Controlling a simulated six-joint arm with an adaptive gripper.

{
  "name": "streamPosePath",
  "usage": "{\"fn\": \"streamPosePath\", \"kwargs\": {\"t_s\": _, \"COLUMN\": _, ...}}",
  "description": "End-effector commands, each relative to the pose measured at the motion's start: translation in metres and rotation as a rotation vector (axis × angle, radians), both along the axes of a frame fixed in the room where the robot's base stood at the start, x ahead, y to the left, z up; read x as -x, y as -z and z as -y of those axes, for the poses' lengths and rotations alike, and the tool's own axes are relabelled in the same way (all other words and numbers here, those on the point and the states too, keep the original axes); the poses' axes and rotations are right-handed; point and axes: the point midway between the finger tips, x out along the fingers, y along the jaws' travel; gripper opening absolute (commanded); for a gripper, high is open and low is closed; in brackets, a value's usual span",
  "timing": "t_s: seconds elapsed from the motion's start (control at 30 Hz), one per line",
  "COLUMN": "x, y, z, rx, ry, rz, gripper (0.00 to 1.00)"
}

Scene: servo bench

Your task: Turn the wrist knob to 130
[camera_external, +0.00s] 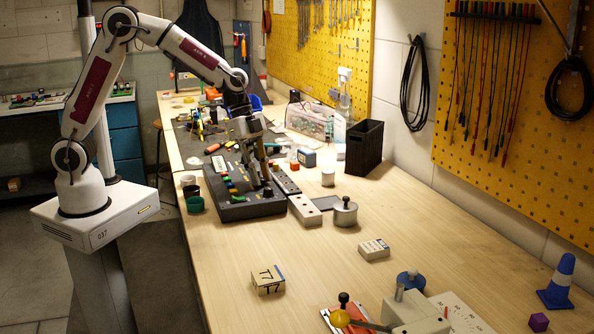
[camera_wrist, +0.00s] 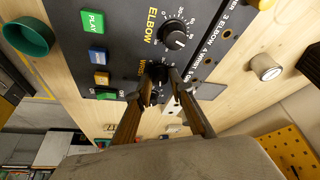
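The dark control panel (camera_external: 234,212) lies on the bench. In the wrist view the panel (camera_wrist: 112,62) carries a black ELBOW knob (camera_wrist: 176,38) and, below it, the black wrist knob (camera_wrist: 158,72), its label partly covered. My gripper (camera_external: 264,184) points down at the panel. In the wrist view my gripper (camera_wrist: 161,84) has one finger on each side of the wrist knob, with a gap between the tips. I cannot tell whether the fingers touch it. The fingers hide part of the knob and its scale, so its setting is unreadable.
A green cup (camera_external: 195,204) stands left of the panel. A metal weight with a black knob (camera_external: 345,214), a black bin (camera_external: 364,147) and a white block (camera_external: 374,250) are to the right. A block marked T7 (camera_external: 268,281) lies in front, with bare bench around it.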

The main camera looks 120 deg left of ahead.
Motion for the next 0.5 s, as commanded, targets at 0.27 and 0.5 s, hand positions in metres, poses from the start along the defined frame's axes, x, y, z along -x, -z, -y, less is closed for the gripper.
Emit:
{"fn": "streamPosePath", "kwargs": {"t_s": 0.27, "x": 0.0001, "y": -0.0003, "z": 0.0001, "rx": 0.0, "ry": -0.003, "rz": 0.0, "gripper": 0.0}}
{"fn": "streamPosePath", "kwargs": {"t_s": 0.5, "x": 0.0004, "y": -0.0005, "z": 0.0007, "rx": 0.0, "ry": -0.066, "rz": -0.001, "gripper": 0.0}}
